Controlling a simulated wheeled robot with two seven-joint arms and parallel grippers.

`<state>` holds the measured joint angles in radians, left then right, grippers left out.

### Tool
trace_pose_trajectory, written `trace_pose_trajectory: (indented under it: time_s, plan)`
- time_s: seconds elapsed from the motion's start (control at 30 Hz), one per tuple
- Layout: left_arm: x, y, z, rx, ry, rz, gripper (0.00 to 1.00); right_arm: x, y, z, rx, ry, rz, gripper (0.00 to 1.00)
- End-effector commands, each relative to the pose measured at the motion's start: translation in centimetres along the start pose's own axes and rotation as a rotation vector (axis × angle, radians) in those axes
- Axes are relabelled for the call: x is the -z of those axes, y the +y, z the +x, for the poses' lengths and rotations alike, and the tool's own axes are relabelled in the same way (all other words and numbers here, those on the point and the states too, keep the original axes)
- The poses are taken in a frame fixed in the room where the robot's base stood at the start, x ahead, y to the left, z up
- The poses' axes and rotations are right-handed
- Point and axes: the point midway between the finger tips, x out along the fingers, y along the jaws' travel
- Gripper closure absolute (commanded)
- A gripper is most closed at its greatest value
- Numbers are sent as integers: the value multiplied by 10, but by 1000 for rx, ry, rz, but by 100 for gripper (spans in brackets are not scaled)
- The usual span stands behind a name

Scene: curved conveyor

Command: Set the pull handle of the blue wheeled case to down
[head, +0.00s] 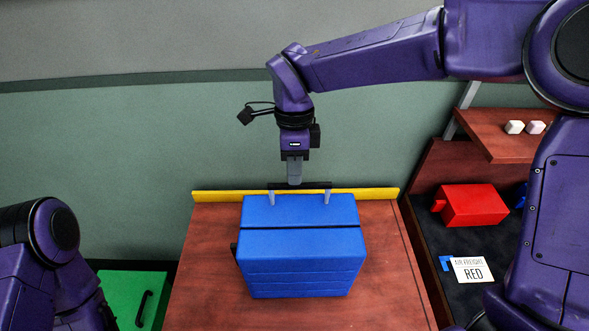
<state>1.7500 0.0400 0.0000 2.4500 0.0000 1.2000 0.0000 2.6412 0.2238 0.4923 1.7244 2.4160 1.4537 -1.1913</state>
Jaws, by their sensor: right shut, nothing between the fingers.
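The blue wheeled case (303,245) lies on the wooden table, with a dark seam across its upper part and ridges on its front. Its pull handle (318,186), a black crossbar on two short grey legs, sticks up at the case's far edge. My right gripper (294,179) points straight down over the middle of the crossbar with its fingers together and nothing between them. The fingertips are at the bar, but I cannot tell whether they touch it. Only part of my left arm shows at the lower left; its gripper is out of view.
The wooden table (200,290) has bare room on both sides of the case and a yellow strip (225,196) along its far edge. At right, a dark belt carries a red case (474,205) and a sign (473,270). A green case (122,290) is at lower left.

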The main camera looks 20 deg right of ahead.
Motion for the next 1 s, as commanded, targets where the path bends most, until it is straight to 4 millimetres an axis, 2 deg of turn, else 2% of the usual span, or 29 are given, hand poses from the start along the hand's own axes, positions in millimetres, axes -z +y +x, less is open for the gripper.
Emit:
trace_pose_trajectory:
  time_s: [0.47, 0.6, 0.87, 1.0]
  plan:
    - [0, 0, 0, 0, 0, 0, 53, 0, 0, 0, 0, 0, 0, 100]
    - [0, 0, 0, 0, 0, 0, 53, 0, 0, 0, 0, 0, 0, 58]
    - [0, 0, 0, 0, 0, 0, 53, 0, 0, 0, 0, 0, 0, 58]
    - [-1, 0, 2, 0, 0, 0, 53, -1, -1, -12, 2, -3, -1, 58]
